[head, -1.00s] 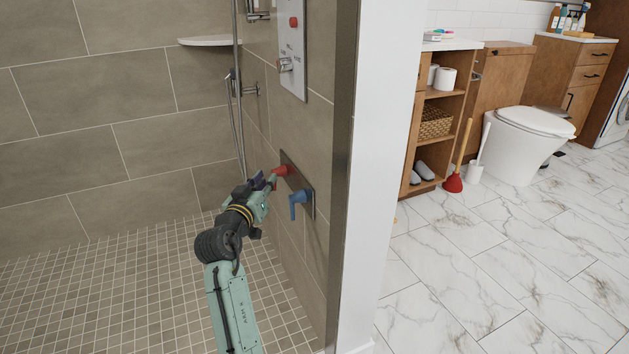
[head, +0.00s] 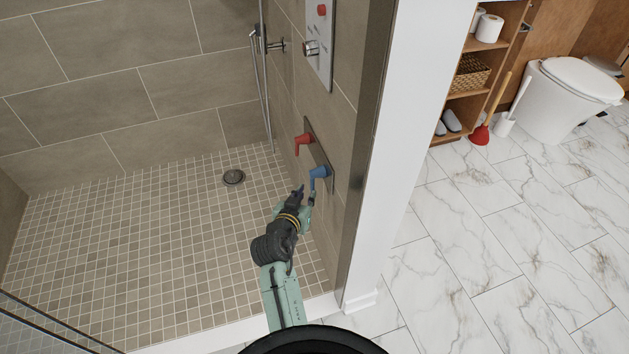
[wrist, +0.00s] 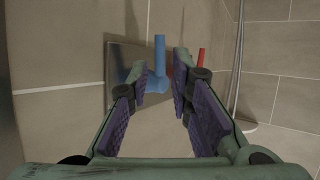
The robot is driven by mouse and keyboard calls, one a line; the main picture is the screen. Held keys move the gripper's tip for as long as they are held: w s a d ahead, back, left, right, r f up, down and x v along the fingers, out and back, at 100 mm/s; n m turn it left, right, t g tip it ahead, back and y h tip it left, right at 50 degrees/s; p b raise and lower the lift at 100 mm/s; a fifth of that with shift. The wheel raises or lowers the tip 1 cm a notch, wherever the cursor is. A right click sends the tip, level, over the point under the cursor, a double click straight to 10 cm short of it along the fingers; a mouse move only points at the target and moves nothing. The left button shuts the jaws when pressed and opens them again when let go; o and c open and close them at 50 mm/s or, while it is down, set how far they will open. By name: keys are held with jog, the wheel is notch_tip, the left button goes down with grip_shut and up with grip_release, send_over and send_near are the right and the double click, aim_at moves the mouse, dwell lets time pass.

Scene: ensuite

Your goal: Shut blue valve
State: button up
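The blue valve (head: 319,173) is on a metal plate (head: 328,167) on the shower wall, its handle hanging down in the head view. In the wrist view, the blue valve (wrist: 159,65) shows between and beyond my fingers, its handle pointing up in the picture. My gripper (head: 305,194) is just below and in front of the blue handle in the head view. In the wrist view, my gripper (wrist: 160,87) is open, with a clear gap between its purple pads and nothing held. I cannot tell whether a fingertip touches the handle.
A red valve (head: 303,142) sits beside the blue one on the same plate; it also shows in the wrist view (wrist: 201,56). A control panel (head: 319,45) is above. The white wall end (head: 391,150) stands close on the right. The tiled shower floor (head: 170,240) is clear.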

aim_at(312, 186)
jog(key=p+x, duration=0.1)
jog(key=x, duration=0.6)
jog(key=shift+c, duration=0.5)
grip_shut()
jog(key=shift+f, duration=0.1)
